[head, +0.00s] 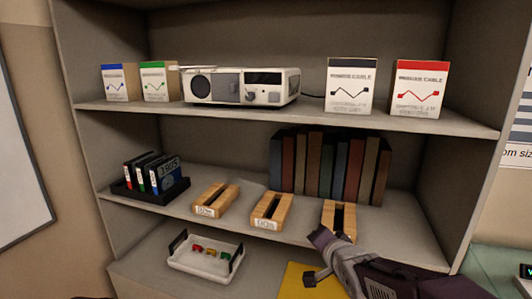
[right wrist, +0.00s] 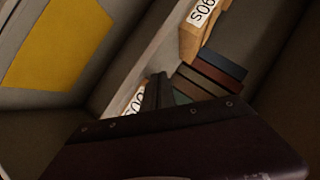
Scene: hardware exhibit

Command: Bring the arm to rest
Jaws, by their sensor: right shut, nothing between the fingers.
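My right arm comes in from the lower right in the head view, in front of the shelf unit. The dark purple body of my wrist fills the bottom of that view. My left gripper is not in view.
The middle shelf holds slotted wooden blocks (head: 271,210), a black holder with disks (head: 150,176) and a row of books (head: 330,168). Below are a white tray (head: 206,257) with small coloured pieces and a yellow sheet (head: 298,283). A projector (head: 241,87) and boxes stand above.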

